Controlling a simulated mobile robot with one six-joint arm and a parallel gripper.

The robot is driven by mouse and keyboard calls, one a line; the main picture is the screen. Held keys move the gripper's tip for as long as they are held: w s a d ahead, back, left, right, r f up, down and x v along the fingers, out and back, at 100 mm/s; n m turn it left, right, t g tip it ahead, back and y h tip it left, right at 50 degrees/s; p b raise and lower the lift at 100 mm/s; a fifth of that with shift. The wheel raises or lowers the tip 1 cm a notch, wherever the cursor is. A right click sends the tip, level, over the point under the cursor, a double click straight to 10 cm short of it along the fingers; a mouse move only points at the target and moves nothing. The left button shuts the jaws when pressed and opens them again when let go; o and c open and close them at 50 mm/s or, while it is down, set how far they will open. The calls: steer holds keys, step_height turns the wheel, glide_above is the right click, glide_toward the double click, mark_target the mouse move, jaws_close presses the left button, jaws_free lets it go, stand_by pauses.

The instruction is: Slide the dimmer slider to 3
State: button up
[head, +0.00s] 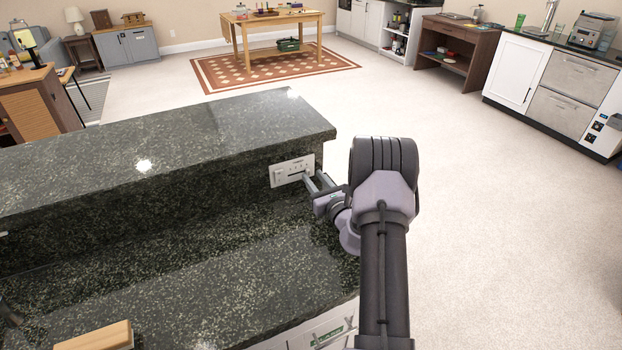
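The dimmer (281,172) is a pale wall plate on the dark speckled riser of the bar, near its right end. It has a dark horizontal slot and small marks above it, too small to read. My gripper (313,181) is at the plate's right end, with two grey fingers pointing left toward it. A narrow gap shows between the fingers. The slider knob cannot be made out, and I cannot tell whether the fingertips touch the plate or the knob.
The raised granite ledge (180,133) runs above the dimmer, and a lower granite counter (215,285) lies in front. A wooden block (97,338) sits at the lower left. Pale open floor (500,220) lies to the right. A wooden table (275,25) stands far back on a patterned rug.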

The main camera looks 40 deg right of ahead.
mark_target(308, 172)
steer(key=shift+x, duration=1.05)
steer(key=shift+c, duration=0.4)
jaws_close()
steer(key=shift+a, duration=0.15)
